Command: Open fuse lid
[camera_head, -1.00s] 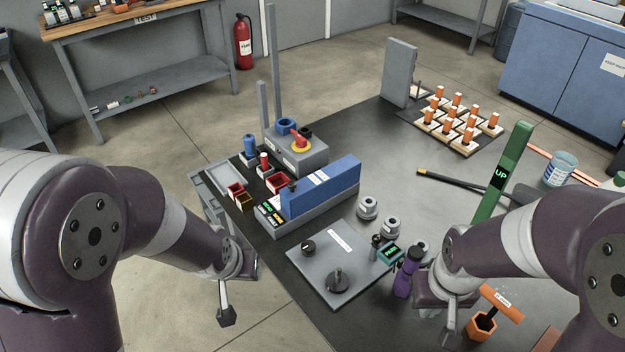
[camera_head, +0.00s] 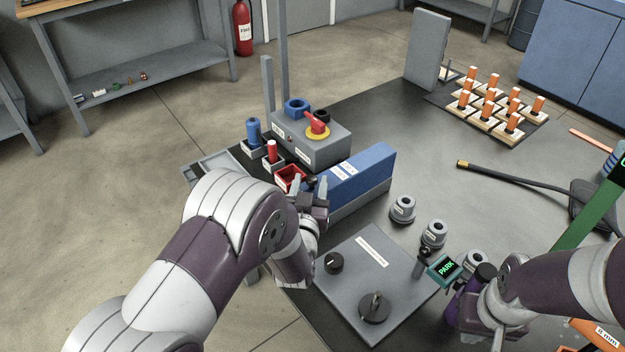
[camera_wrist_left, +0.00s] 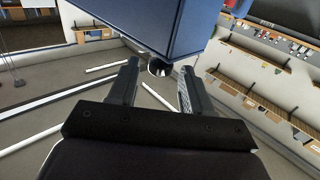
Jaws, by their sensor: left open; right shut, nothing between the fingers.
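The blue fuse lid (camera_head: 358,170) lies closed along the top of a grey box behind the grey panel. It also fills the top of the left wrist view (camera_wrist_left: 150,20). A small dark round knob (camera_wrist_left: 159,67) sits at the lid's near end. My left gripper (camera_head: 309,187) is open at that end, with its fingers (camera_wrist_left: 160,70) on either side of the knob. I cannot tell whether they touch it. The arm hides the box's near end in the head view. My right gripper (camera_head: 475,325) is shut and empty beside the purple bottle; its fingertips are hard to see.
A grey box with a red-and-yellow switch (camera_head: 317,126) stands behind the fuse box. Grey round fittings (camera_head: 403,210) and a PARK display (camera_head: 445,269) stand to the right.

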